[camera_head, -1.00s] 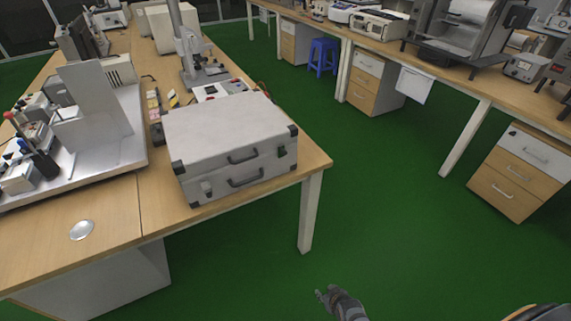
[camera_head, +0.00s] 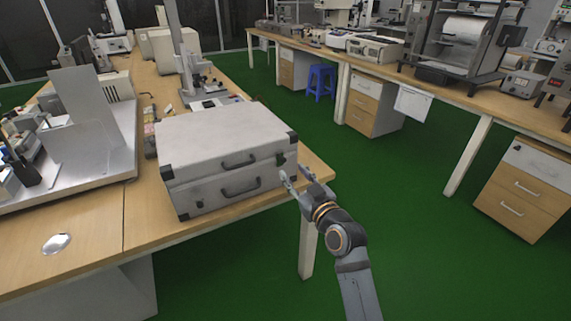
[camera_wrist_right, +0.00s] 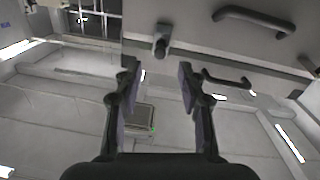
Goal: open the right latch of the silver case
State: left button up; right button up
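The silver case (camera_head: 215,165) lies closed on the near right corner of the wooden table (camera_head: 95,225), with two dark handles on its front. Its right latch (camera_head: 281,158) is a small dark fitting on the right of the front face. It also shows in the right wrist view (camera_wrist_right: 162,40), beyond the fingertips and between their lines. My right gripper (camera_head: 297,175) is in front of the latch, open and empty. In the wrist view its two fingers (camera_wrist_right: 158,78) are spread and look apart from the latch. My left gripper is not in view.
A bench instrument (camera_head: 95,125) stands left of the case, and a microscope-like stand (camera_head: 190,75) is behind it. The green floor (camera_head: 410,215) right of the table is clear up to the other bench.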

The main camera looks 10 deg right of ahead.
aim_at(284, 162)
jog(key=x, duration=0.6)
jog(key=shift+w, duration=0.1)
grip_shut()
